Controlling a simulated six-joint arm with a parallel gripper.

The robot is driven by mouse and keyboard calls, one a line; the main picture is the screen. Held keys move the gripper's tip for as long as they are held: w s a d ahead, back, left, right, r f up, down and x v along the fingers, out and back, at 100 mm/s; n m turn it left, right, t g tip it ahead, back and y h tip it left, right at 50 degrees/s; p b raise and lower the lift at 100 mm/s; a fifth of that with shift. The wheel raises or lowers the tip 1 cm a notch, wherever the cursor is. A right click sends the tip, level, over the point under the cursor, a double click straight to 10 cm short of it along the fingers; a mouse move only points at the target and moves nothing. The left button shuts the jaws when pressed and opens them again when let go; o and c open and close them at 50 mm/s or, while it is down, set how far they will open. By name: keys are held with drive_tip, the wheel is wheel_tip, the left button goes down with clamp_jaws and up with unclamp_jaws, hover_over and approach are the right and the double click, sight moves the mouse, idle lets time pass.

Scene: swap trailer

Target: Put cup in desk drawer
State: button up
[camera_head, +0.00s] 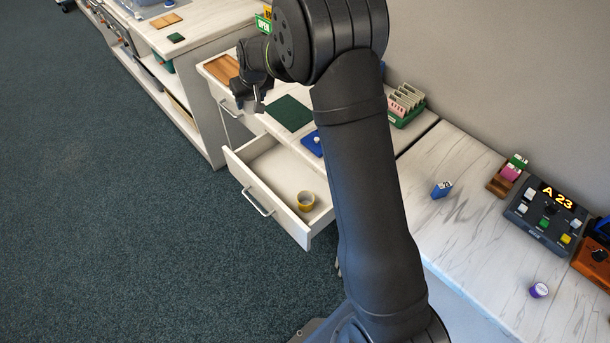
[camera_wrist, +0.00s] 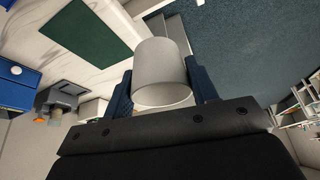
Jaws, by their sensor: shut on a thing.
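My gripper (camera_head: 254,97) is shut on a plain white-grey cup (camera_wrist: 162,72). In the wrist view the cup lies between the two blue fingers. In the head view only a small grey part of the cup (camera_head: 259,107) shows, above the front edge of the desk. The desk drawer (camera_head: 272,171) is pulled open, below and to the right of my gripper.
A dark green mat (camera_head: 289,113) and a blue object (camera_head: 312,143) lie on the desk top behind the drawer. A wooden board (camera_head: 222,68) lies at the desk's left end. A green card rack (camera_head: 406,105) stands at the back. Most of the drawer floor is bare.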

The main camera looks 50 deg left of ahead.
approach(261, 167)
drive_tip(key=x, duration=0.5)
drive_tip(key=shift+f, duration=0.2)
drive_tip(key=o, duration=1.1)
drive_tip(key=shift+r, duration=0.1)
drive_tip(key=v, duration=1.2)
drive_tip(key=shift+r, duration=0.1)
drive_tip(key=x, duration=1.2)
drive_tip(key=shift+r, duration=0.1)
